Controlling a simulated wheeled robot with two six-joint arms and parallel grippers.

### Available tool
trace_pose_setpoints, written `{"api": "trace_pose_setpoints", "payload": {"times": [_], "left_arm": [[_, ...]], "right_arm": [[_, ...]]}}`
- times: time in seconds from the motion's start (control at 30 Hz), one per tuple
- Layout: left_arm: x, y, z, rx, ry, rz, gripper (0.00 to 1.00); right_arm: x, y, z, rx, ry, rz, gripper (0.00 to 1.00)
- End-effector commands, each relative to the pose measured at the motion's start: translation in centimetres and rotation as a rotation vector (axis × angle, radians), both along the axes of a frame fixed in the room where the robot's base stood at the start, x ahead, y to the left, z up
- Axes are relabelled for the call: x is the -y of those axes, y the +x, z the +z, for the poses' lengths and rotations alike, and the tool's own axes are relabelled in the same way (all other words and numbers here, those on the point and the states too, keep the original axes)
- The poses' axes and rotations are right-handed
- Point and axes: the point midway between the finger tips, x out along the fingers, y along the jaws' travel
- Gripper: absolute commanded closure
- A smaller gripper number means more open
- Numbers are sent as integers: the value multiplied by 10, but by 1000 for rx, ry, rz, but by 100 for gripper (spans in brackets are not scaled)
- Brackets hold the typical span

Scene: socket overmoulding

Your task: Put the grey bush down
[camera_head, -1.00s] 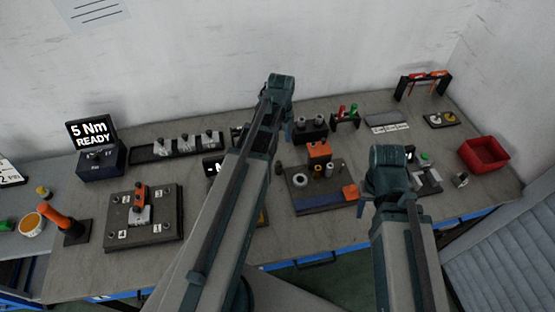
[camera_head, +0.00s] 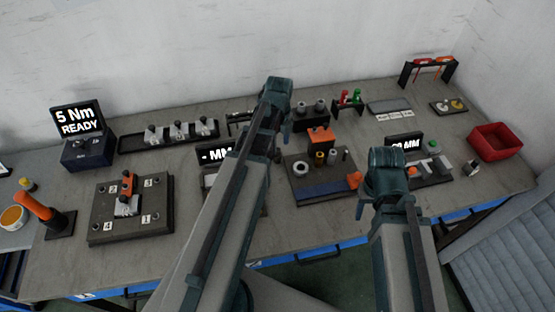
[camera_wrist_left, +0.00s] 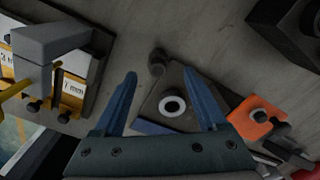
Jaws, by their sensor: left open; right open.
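A grey bush (camera_head: 301,167) with a pale ring top stands on the dark fixture plate (camera_head: 325,185) in the head view. In the left wrist view a pale-rimmed round part (camera_wrist_left: 173,106), apparently this bush, shows between my left fingers, on a dark plate. My left gripper (camera_wrist_left: 160,73) is open, its two blue fingers apart on either side of the round part; I cannot tell their height above it. In the head view the left gripper is mostly hidden behind my arm. My right gripper is hidden behind its own arm.
The plate also carries a brass bush (camera_head: 319,158) and an orange block (camera_head: 320,135). A block with two grey cylinders (camera_head: 310,110) stands behind. A clamp fixture (camera_head: 130,210) and torque display (camera_head: 78,120) are at left, a red bin (camera_head: 496,142) at right.

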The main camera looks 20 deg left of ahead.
Motion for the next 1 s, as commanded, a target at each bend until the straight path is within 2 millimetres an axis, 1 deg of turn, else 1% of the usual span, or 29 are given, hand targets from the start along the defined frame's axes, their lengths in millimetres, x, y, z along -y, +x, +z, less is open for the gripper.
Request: {"api": "trace_pose_setpoints", "payload": {"times": [0.07,0.17,0.27,0.5,0.6,0.87,0.9,0.97,1.0], "left_arm": [[0,0,0,0,0,0,26],[-1,0,-5,0,0,0,26],[-2,0,-14,0,0,1,26],[-5,-1,-44,0,0,0,26],[-5,-1,-52,0,0,0,26],[-5,-1,-51,0,0,0,26],[-5,-1,-51,0,0,0,28],[-5,-1,-51,0,0,0,38],[-5,-1,-51,0,0,0,46]], "right_arm": [[0,0,0,0,0,0,50],[0,0,-5,0,0,0,50],[0,0,-14,0,0,0,50],[0,0,-44,0,0,0,50],[0,0,-52,0,0,0,50],[0,0,-51,0,0,0,50],[0,0,-51,0,0,0,50],[0,0,-51,0,0,0,50],[0,0,-51,0,0,0,50]]}}
